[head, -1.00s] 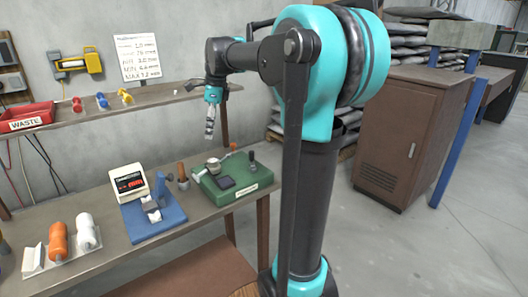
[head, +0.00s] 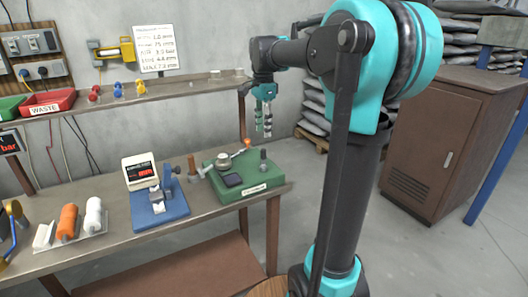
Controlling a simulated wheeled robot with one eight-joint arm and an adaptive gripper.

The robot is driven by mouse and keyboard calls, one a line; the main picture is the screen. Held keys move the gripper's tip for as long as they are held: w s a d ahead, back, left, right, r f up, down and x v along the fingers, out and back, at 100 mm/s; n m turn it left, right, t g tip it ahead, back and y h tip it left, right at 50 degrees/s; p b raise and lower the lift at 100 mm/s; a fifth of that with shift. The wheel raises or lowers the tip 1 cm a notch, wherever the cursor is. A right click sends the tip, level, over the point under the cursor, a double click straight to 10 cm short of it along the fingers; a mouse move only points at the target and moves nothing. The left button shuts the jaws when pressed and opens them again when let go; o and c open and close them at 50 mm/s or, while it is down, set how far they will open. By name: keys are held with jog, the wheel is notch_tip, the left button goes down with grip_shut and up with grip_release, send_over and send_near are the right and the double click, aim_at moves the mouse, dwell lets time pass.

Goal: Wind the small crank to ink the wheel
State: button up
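A green device (head: 265,179) with a label on its front stands at the right end of the workbench. On it are a round metal part (head: 223,160), a dark square pad (head: 232,180), an arm with an orange-red knob (head: 247,142) and a dark upright handle (head: 263,157). I cannot tell for sure which of these is the small crank or the inking wheel. My gripper (head: 264,128) hangs fingers down, above and slightly right of the orange-red knob in the picture. Its two fingers look apart, with nothing between them.
A blue stand (head: 172,212) and a white display box (head: 137,168) are left of the device. Orange (head: 68,222) and white (head: 94,214) spools lie farther left on the workbench (head: 120,245). A shelf (head: 185,90) runs behind, with a red WASTE bin (head: 48,101).

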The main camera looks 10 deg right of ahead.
aim_at(263, 151)
notch_tip(263, 151, down, 10)
jog(key=shift+r, duration=0.15)
dwell(0.3)
grip_shut()
